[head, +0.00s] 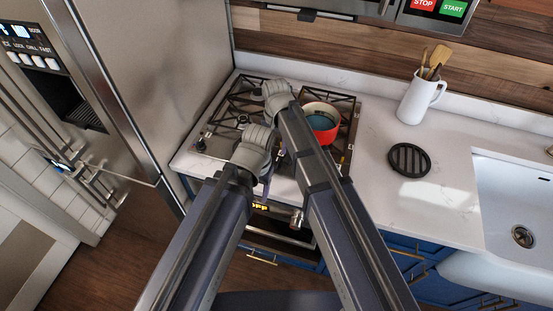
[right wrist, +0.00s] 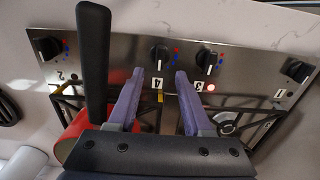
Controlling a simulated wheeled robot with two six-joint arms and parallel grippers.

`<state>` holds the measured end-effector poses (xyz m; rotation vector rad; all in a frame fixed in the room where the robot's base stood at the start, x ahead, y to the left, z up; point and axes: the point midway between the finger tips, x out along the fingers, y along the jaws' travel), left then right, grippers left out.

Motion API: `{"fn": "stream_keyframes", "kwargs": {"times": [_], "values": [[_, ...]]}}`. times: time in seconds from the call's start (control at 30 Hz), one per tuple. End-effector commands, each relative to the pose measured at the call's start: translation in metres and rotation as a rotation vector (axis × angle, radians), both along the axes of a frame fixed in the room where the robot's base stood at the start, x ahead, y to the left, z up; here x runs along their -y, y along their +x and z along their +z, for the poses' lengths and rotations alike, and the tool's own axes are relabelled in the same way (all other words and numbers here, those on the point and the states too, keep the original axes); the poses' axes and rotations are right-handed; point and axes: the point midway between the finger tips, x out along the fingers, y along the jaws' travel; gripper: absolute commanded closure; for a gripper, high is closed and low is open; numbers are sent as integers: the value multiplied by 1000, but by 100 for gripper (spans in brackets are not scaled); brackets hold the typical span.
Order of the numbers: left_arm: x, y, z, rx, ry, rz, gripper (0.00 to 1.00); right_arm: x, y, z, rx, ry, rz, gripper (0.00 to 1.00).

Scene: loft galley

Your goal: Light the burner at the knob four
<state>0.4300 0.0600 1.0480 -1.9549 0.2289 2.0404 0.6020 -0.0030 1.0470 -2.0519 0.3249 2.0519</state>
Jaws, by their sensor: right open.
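The knob marked four (right wrist: 158,53) is a black dial with a pale pointer line on the steel panel in the right wrist view. Its label "4" sits just below it in that view. My right gripper (right wrist: 159,73) is open and empty. Its two purple fingers point at the panel, with knob four beyond and between their tips; contact cannot be told. Knob four is hidden there.
Knob three (right wrist: 207,60) stands close beside, with a lit red light by its label. Knob two (right wrist: 47,47) and knob one (right wrist: 298,72) are farther out. A red pot (head: 320,124) stands on the stove. A black handle-like bar (right wrist: 93,60) rises left of the fingers.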

Motion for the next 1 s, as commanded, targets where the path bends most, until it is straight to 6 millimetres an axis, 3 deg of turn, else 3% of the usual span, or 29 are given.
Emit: {"fn": "stream_keyframes", "kwargs": {"times": [0.53, 0.97, 1.0], "values": [[0, 0, -66, 0, 0, -1, 35, 0, 0, -66, 0, 0, 0, 50], [0, 0, -72, 0, 0, 0, 35, 0, 0, -72, 0, 0, 0, 50], [0, 0, -72, 0, 0, 0, 35, 0, 0, -72, 0, 0, 0, 54]]}}
